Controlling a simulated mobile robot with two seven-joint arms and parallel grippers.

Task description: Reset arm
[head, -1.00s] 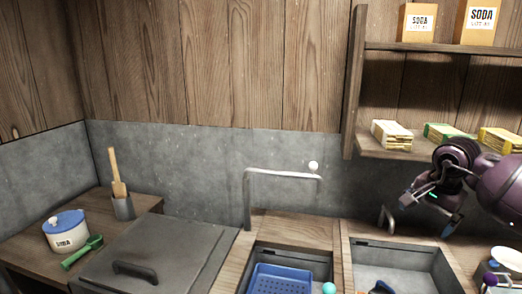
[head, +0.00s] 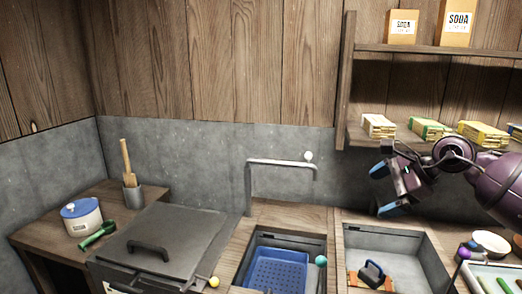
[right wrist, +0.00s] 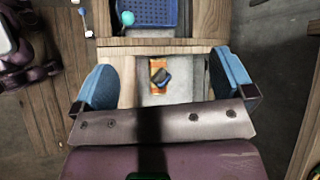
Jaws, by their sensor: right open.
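My right gripper (head: 386,190) comes in from the right in the head view, in the air above the right basin and below the shelf. Its blue-tipped fingers are spread apart and hold nothing. In the right wrist view the right gripper (right wrist: 162,85) shows its two blue fingers wide open, with the right basin far below between them. My left gripper does not show in the head view.
The right basin (head: 400,248) holds a dark-handled block (head: 371,273) on an orange piece. A blue basket (head: 277,270) sits in the left basin. A faucet (head: 282,162) rises behind. The shelf (head: 430,139) holds packets. A lidded soda pot (head: 82,218) stands left.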

